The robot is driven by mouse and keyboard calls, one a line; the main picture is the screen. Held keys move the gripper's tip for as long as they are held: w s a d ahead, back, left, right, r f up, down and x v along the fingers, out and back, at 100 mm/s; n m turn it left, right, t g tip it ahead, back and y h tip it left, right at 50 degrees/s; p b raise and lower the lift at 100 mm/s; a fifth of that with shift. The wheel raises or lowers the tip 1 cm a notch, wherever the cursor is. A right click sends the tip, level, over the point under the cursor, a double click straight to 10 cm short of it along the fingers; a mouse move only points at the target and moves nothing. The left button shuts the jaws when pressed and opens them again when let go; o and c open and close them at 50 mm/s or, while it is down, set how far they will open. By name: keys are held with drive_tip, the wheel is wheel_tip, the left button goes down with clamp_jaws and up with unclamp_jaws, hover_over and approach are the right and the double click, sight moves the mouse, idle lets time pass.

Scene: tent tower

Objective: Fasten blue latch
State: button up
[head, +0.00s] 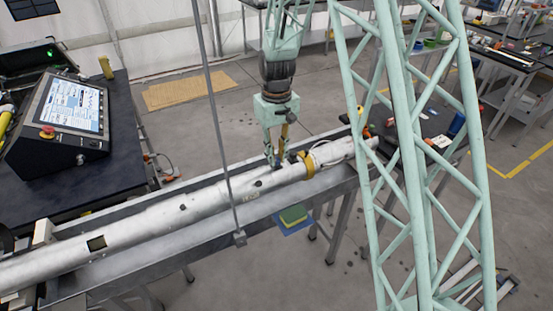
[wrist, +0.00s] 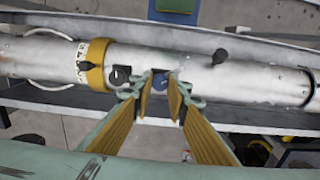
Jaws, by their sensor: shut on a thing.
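A long silvery-white tube (head: 150,222) lies on a grey metal bench. In the wrist view the blue latch (wrist: 160,81) is a small round blue piece set in a dark recess in the tube (wrist: 225,62). My gripper (head: 275,160) points down onto the tube, just left of its yellow collar (head: 307,165). In the wrist view my gripper (wrist: 160,90) has its yellow-padded fingertips on either side of the latch, shut on it. The fingertips partly hide the latch. In the head view the latch is hidden.
A black knob (wrist: 220,56) sticks out of the tube to the right of the latch, and a dark fitting (wrist: 120,75) lies to the left. A green lattice tower (head: 405,150) stands at right in the head view. A console (head: 68,110) sits on the left table.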

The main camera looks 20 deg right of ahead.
drive_tip(key=m+b, duration=0.2)
drive_tip(key=m, duration=0.4)
drive_tip(key=shift+m, duration=0.3)
idle(0.4)
drive_tip(key=o, duration=0.9)
drive_tip(key=shift+r, duration=0.15)
drive_tip(key=shift+r, duration=5.85)
